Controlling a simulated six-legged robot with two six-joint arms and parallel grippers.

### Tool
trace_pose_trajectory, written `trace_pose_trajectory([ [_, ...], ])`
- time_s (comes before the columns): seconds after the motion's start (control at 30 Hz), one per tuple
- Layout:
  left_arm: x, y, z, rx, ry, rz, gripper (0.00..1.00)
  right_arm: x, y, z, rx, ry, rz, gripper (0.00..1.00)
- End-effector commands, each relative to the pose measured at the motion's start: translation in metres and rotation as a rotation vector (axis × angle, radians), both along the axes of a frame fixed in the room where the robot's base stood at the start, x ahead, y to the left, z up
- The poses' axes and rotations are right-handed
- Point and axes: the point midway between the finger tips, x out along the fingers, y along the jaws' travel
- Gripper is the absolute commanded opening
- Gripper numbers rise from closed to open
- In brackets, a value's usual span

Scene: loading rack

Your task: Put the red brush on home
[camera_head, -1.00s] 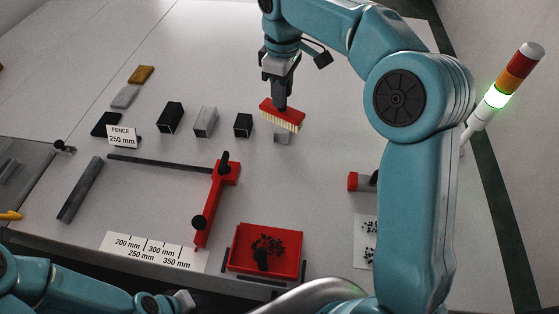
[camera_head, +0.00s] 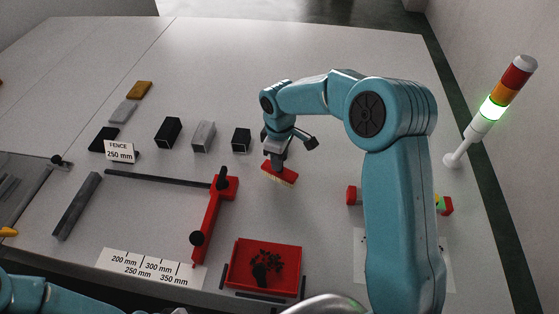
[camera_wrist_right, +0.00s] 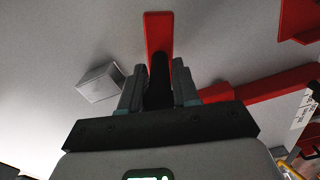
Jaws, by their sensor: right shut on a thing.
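The red brush (camera_head: 281,175), with pale bristles along its underside, is held in my right gripper (camera_head: 277,160), right of the red fence stop. The brush's red body also shows in the right wrist view (camera_wrist_right: 159,33), where my right gripper's fingers (camera_wrist_right: 158,80) are shut on its dark handle. In the head view the bristles look close to the table; I cannot tell whether they touch. No place marked home can be made out. My left arm shows only in part at the lower left, and its gripper is out of view.
The red fence stop (camera_head: 209,222) stands left of the brush. A red tray (camera_head: 238,262) with black bits lies in front. Dark and grey blocks (camera_head: 203,136) stand behind. A red-ended item (camera_head: 352,195) lies right, and a signal tower (camera_head: 492,108) stands at far right.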

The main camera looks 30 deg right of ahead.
Motion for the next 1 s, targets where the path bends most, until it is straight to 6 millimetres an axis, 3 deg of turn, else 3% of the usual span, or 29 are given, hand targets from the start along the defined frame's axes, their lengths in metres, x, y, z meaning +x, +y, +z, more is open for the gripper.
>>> trace_pose_trajectory([
  [0.07,0.0,0.0,-0.004,0.0,0.0,0.0,0.43,0.0,0.0,-0.013,-0.001,0.002,0.0,0.0],
  [0.47,0.0,0.0,-0.009,0.0,0.0,0.0,0.43,0.0,0.0,-0.019,0.0,0.0,0.0,0.0],
  [0.5,0.0,0.0,-0.007,0.0,0.0,0.0,0.43,0.0,0.0,-0.017,0.0,0.0,0.0,0.43],
  [0.53,0.0,0.0,-0.006,0.0,0.0,0.0,0.43,0.0,0.0,-0.017,0.001,0.001,0.0,0.53],
  [0.83,0.0,0.0,-0.005,0.0,0.0,0.0,0.43,0.0,0.0,-0.015,0.001,0.001,0.0,0.56],
  [1.0,0.0,0.0,0.002,0.0,0.0,0.0,0.43,0.001,0.0,0.003,0.0,-0.003,0.0,0.56],
])
